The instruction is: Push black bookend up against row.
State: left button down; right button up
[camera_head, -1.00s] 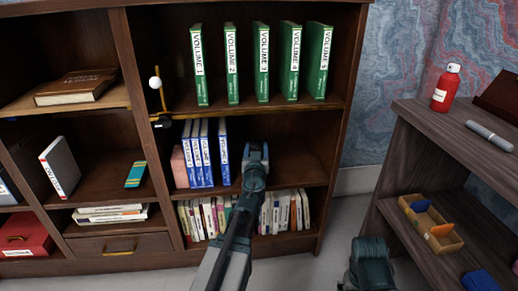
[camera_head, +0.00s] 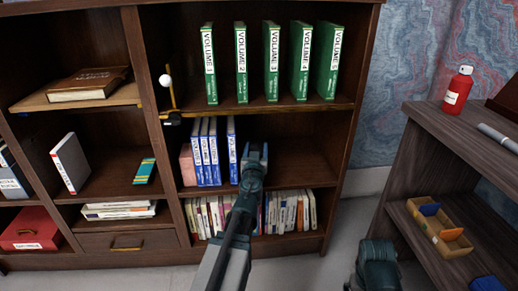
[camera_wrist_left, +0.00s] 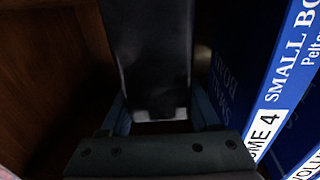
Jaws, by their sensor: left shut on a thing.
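The row of blue volumes (camera_head: 205,155) stands upright on the middle shelf. A blue book (camera_head: 231,150) stands at its right end, with a small dark gap before it. My left gripper (camera_head: 254,160) is just right of that book, in front of the shelf. In the left wrist view, the black bookend (camera_wrist_left: 150,55) is an upright dark plate between the fingers of my left gripper (camera_wrist_left: 155,118), which is shut on it. The gripper hides the bookend in the head view.
A pink block (camera_head: 187,165) stands left of the blue row. Green volumes (camera_head: 271,62) fill the shelf above, and a row of pale books (camera_head: 290,210) stands below. The middle shelf is clear right of my gripper. A side shelf (camera_head: 425,130) stands at the right.

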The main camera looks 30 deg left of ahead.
pick_arm(q)
jog(key=shift+s+a, duration=0.3)
jog(key=shift+a, duration=0.15)
jog(key=shift+s+a, duration=0.25)
jog(key=shift+a, duration=0.15)
jog(key=shift+s+a, duration=0.15)
jog(key=shift+a, duration=0.05)
jog(key=shift+s+a, duration=0.25)
jog(key=shift+a, duration=0.15)
jog(key=shift+s+a, duration=0.2)
jog(key=shift+a, duration=0.05)
jog(key=shift+c, duration=0.2)
grip_release()
